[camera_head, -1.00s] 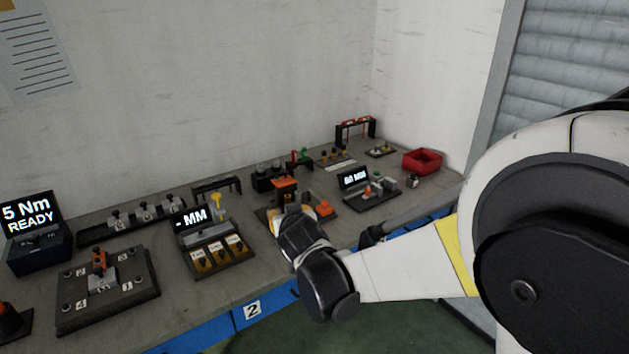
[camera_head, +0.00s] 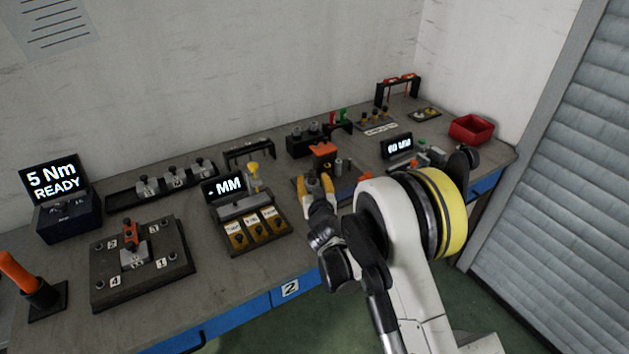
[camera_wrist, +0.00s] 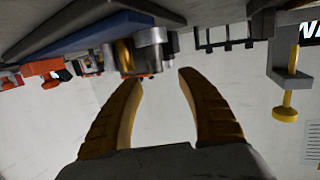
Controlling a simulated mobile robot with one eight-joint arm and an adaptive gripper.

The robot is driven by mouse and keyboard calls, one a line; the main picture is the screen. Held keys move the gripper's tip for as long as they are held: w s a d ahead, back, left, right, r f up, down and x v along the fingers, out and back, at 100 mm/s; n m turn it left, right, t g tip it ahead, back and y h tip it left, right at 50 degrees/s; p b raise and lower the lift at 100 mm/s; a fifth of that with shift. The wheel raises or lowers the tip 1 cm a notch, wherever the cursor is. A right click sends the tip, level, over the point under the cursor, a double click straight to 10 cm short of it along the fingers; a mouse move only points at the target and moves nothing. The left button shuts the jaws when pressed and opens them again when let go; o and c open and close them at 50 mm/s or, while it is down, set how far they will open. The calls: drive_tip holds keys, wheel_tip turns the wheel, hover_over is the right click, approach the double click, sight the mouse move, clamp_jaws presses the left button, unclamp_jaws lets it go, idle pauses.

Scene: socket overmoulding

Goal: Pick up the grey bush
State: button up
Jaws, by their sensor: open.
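My gripper (camera_head: 315,184) is open, its yellow fingers apart at the orange-topped fixture (camera_head: 322,152) in the middle of the bench. In the wrist view the gripper (camera_wrist: 160,76) is empty between its tips, and the scene appears upside down. A grey cylindrical part (camera_wrist: 150,40), perhaps the grey bush, shows just beyond the fingertips, beside a brass-coloured cylinder (camera_wrist: 124,54). In the head view small grey cylinders (camera_head: 339,166) stand right of the orange-topped fixture. I cannot tell for certain which one is the grey bush. The fingers touch none of them visibly.
Another display (camera_head: 398,147) and a red bin (camera_head: 471,129) are to the right. A black rack (camera_head: 250,150) stands behind.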

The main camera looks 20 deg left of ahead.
sight(312, 173)
drive_tip(key=b+x, duration=0.1)
drive_tip(key=x, duration=0.1)
drive_tip(key=b+x, duration=0.1)
drive_tip(key=x, duration=0.2)
drive_tip(key=shift+w+d+f, duration=0.1)
drive_tip(key=shift+w+f, duration=0.05)
drive_tip(key=shift+w, duration=0.2)
clamp_jaws()
